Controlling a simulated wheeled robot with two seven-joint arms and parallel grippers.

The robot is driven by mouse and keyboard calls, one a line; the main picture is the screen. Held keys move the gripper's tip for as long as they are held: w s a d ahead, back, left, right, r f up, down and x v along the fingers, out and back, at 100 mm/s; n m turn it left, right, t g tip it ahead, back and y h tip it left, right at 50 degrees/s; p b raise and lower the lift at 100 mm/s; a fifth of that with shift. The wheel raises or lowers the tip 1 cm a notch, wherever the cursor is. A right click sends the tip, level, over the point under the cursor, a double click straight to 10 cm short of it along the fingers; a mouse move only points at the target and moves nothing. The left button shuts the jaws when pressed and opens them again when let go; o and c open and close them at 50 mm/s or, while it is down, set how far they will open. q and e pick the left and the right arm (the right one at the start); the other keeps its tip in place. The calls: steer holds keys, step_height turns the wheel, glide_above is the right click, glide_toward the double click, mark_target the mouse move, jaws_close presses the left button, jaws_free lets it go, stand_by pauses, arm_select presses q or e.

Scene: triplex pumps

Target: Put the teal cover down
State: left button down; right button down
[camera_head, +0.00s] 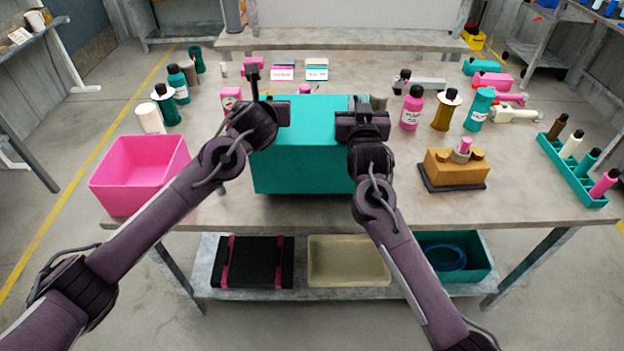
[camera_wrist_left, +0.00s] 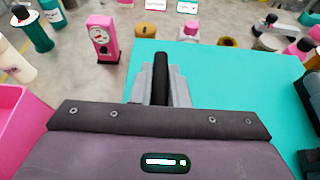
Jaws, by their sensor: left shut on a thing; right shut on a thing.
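The teal cover (camera_head: 305,165) is a large box shape at the middle of the table, near its front edge. Its flat teal top (camera_wrist_left: 230,75) fills the right of the left wrist view. My left gripper (camera_head: 268,104) is shut on the cover's left side, and its fingers show in the wrist view (camera_wrist_left: 161,85). My right gripper (camera_head: 362,112) is shut on the cover's right side. The cover looks level. I cannot tell whether its lower edge touches the table. What lies under or behind the cover is hidden.
A pink bin (camera_head: 140,172) stands left of the cover. An orange pump block (camera_head: 455,168) on a dark base stands to the right, with a teal rack (camera_head: 575,172) beyond. Bottles and parts line the back. Some bare table (camera_head: 520,190) shows at front right.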

arm_select(q)
steer(key=shift+f, duration=0.15)
arm_select(e)
steer(key=shift+f, duration=0.1)
stand_by(0.3)
